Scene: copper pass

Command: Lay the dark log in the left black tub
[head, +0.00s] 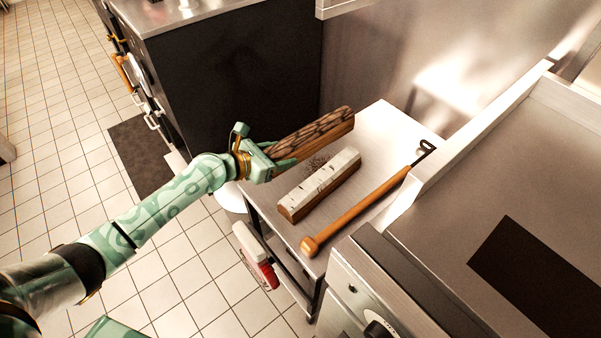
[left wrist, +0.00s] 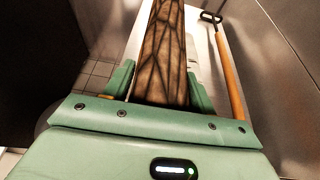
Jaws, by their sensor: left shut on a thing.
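The dark log (head: 322,135) has brown, cracked bark and is held above the metal side table. My left gripper (head: 283,160) is shut on its near end, and the log points away to the upper right. In the left wrist view the dark log (left wrist: 165,55) stands between the two green fingers of my left gripper (left wrist: 160,88). I cannot make out a black tub in either view. My right gripper is not in view.
A pale birch log (head: 320,182) lies on the side table (head: 379,122). A wooden-handled poker (head: 360,210) lies right of it, also in the left wrist view (left wrist: 230,75). A steel counter with a raised edge (head: 460,150) stands at the right. Tiled floor (head: 190,265) is open at the left.

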